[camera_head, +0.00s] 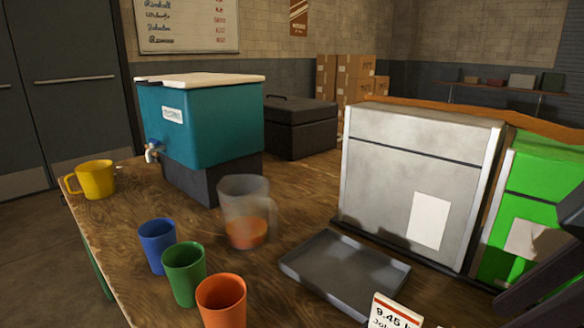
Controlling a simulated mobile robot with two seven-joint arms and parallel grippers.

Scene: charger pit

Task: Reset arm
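A dark part of my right arm or gripper (553,268) comes in at the right edge, in front of the green box. It is cut off by the frame, so its fingertips cannot be made out and I cannot tell if it is open or shut. I see nothing in it. My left gripper is not in view. A clear jug (244,200) with orange liquid at its bottom looks slightly blurred. It stands upright on the wooden table (125,240), with no gripper near it.
Blue (157,246), green (184,274) and orange (221,301) cups line the front left. A yellow mug (95,180) and teal dispenser (212,125) stand behind. A grey tray (345,272), grey box (420,180), green box (545,180) and card (393,314) occupy the right.

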